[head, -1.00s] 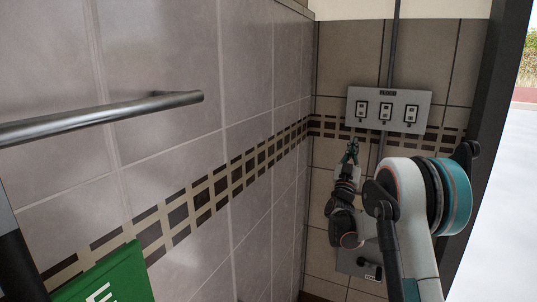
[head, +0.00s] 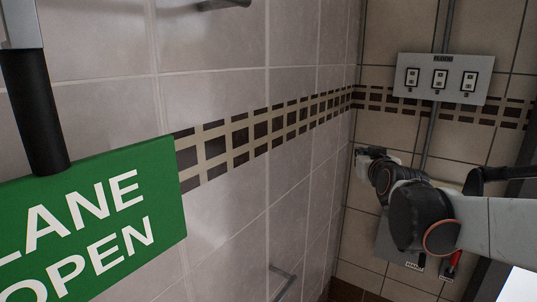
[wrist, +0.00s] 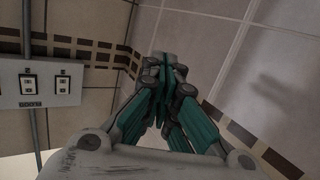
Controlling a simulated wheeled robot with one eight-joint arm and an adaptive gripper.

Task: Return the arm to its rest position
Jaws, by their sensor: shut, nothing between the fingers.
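My gripper (head: 362,153) is in the head view, right of the middle, in front of the tiled corner. It is small there and points left. My arm reaches in from the right edge, bent at the elbow. In the wrist view my gripper (wrist: 161,62) has its fingers together with nothing between them. It is apart from the switch panel (head: 441,79), which is above and to its right in the head view.
A green "LANE OPEN" sign (head: 95,225) hangs from a black post (head: 35,110) at the left. Metal bars show at the top (head: 220,4) and low down (head: 283,282) on the left wall. A lower grey box (head: 395,252) is partly behind my arm.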

